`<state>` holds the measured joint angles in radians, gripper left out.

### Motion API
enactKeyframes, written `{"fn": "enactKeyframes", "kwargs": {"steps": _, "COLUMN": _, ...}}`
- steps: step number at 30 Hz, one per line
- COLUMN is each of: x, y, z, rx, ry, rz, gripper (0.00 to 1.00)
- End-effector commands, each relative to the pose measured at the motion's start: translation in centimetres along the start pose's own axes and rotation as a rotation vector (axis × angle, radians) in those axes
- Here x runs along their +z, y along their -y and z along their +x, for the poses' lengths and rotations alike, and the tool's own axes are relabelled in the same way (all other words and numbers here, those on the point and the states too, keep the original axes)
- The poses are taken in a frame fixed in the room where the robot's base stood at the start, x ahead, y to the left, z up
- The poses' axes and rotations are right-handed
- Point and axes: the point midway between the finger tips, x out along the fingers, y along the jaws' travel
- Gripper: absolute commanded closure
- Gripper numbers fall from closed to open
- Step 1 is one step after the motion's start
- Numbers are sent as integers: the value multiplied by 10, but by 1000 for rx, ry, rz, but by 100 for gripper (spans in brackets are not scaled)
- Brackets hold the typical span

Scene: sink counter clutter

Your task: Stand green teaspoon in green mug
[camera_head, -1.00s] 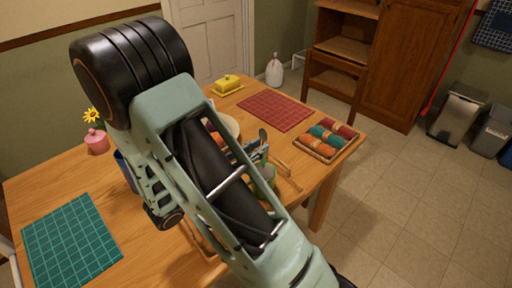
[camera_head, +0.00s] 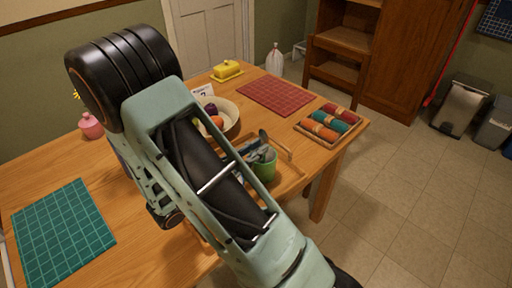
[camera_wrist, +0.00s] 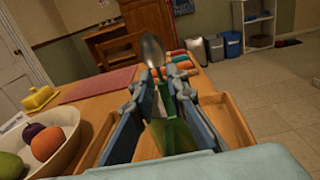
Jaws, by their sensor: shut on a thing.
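The green mug (camera_head: 265,170) stands upright in a wooden tray (camera_head: 293,172), partly hidden by my arm in the head view. In the wrist view the mug (camera_wrist: 178,137) shows low between my fingers. My gripper (camera_wrist: 160,88) is shut on the green teaspoon (camera_wrist: 152,50), whose metal bowl points up and whose green handle runs down between the fingers. The spoon bowl also shows in the head view (camera_head: 263,135), above the mug. My gripper (camera_head: 252,151) is close over the mug's rim. How deep the handle reaches inside the mug is hidden.
A cream bowl of fruit (camera_head: 229,120) stands beside the tray. A red mat (camera_head: 275,95), a box of rolled cloths (camera_head: 328,126) and a yellow butter dish (camera_head: 227,70) lie farther back. A green mat (camera_head: 62,232) and a pink pot (camera_head: 91,126) are at left.

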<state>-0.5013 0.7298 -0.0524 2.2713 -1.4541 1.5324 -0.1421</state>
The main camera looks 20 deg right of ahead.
Motion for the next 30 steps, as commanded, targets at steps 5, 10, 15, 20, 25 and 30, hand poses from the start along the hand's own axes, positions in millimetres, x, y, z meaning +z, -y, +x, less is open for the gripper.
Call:
{"fn": "enactKeyframes", "kwargs": {"steps": 5, "x": 0, "y": 0, "z": 0, "rx": 0, "ry": 0, "rz": 0, "gripper": 100}}
{"fn": "enactKeyframes", "kwargs": {"steps": 10, "x": 0, "y": 0, "z": 0, "rx": 0, "ry": 0, "rz": 0, "gripper": 78}}
{"fn": "enactKeyframes", "kwargs": {"steps": 15, "x": 0, "y": 0, "z": 0, "rx": 0, "ry": 0, "rz": 0, "gripper": 66}}
{"fn": "enactKeyframes", "kwargs": {"steps": 20, "x": 0, "y": 0, "z": 0, "rx": 0, "ry": 0, "rz": 0, "gripper": 66}}
{"fn": "enactKeyframes", "kwargs": {"steps": 25, "x": 5, "y": 0, "z": 0, "rx": 0, "ry": 0, "rz": 2, "gripper": 66}}
{"fn": "enactKeyframes", "kwargs": {"steps": 30, "x": 24, "y": 0, "z": -1, "rx": 1, "ry": 0, "rz": 5, "gripper": 66}}
